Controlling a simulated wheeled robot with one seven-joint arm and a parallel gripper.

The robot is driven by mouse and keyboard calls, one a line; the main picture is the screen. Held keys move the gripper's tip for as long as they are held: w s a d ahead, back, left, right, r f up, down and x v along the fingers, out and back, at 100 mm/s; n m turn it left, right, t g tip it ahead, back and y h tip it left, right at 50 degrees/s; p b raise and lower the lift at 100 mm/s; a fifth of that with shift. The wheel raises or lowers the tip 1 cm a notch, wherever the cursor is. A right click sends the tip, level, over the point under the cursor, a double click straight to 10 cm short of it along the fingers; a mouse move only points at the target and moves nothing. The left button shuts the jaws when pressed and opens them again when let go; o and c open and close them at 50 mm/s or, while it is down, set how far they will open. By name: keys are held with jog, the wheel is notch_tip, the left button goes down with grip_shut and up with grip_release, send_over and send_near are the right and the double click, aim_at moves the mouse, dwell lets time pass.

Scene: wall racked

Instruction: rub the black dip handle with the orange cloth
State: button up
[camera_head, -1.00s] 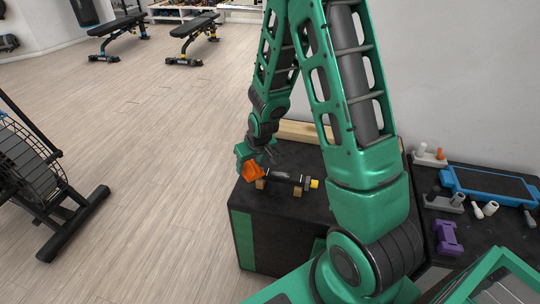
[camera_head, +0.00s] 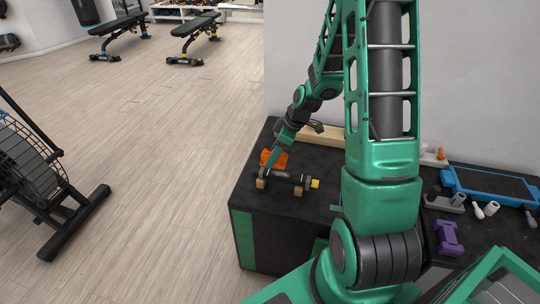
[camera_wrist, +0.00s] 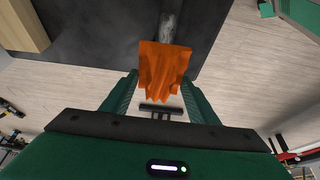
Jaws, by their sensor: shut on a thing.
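The black dip handle (camera_head: 291,178) lies across two small wooden blocks on a dark box top, with a yellow end at its right and a greyish patch along its bar. My gripper (camera_head: 272,165) is shut on the orange cloth (camera_head: 281,161) at the handle's left end. In the wrist view, the cloth (camera_wrist: 165,62) hangs between my green fingers (camera_wrist: 160,88). A grey, mottled stretch of the handle (camera_wrist: 168,24) shows just past the cloth, which hides the bar there. I cannot tell whether the cloth touches the handle.
A pale wooden plank (camera_head: 325,136) lies along the wall behind the handle. To the right are a blue-framed tray (camera_head: 491,185), a purple dumbbell-like piece (camera_head: 447,237) and several small grips. The dark box top (camera_head: 255,195) is bare in front of the handle.

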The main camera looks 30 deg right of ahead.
aim_at(282, 174)
jog(key=shift+f, duration=2.4)
jog(key=shift+c, duration=0.6)
jog(key=shift+f, duration=0.6)
jog(key=shift+s+d+r, duration=0.15)
jog(key=shift+s+d, duration=0.4)
jog(key=shift+s+d+f, duration=0.25)
jog(key=shift+s+d, duration=0.85)
jog(key=shift+s, duration=0.05)
